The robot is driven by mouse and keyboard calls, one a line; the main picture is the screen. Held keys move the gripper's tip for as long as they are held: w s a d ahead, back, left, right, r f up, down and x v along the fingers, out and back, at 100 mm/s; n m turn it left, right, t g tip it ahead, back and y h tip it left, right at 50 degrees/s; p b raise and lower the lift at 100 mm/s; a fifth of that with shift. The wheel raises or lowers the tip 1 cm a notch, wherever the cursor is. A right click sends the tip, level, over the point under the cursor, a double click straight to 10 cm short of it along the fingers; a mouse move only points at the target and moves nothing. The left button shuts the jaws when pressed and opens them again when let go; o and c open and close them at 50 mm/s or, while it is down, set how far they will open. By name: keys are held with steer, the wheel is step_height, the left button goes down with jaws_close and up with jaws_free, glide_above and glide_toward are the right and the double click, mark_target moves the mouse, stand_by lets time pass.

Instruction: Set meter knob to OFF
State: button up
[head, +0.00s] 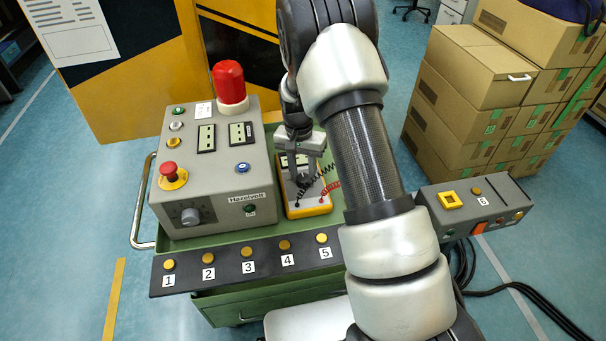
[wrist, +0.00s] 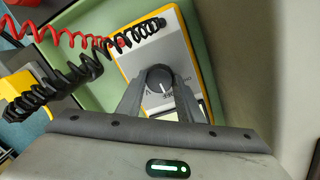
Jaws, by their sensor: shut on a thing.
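The meter (head: 308,203) is a yellow-edged box with a grey face, lying on the green cart right of the grey control box. Its round black knob (wrist: 160,78) with a white pointer line shows in the wrist view. The pointer points down and slightly right in that view, near partly hidden lettering. My gripper (head: 302,182) reaches down over the meter. In the wrist view its two fingers (wrist: 160,82) are on either side of the knob, shut on it. The meter's display is mostly hidden behind the fingers.
A red coiled lead (head: 328,189) and a black coiled lead (wrist: 75,75) come off the meter. The grey Hazelvolt box (head: 215,170) stands close on the left. A dark strip with numbered yellow buttons (head: 247,252) runs along the cart's front. Cardboard boxes (head: 480,110) stand right.

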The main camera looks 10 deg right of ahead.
mark_target(300, 176)
stand_by(0.3)
steer(key=o, duration=1.1)
steer(key=shift+c, duration=0.2)
step_height(300, 176, up, 17)
steer(key=a+p, duration=0.1)
steer(key=shift+w+r, duration=0.2)
steer(key=shift+w, duration=0.1)
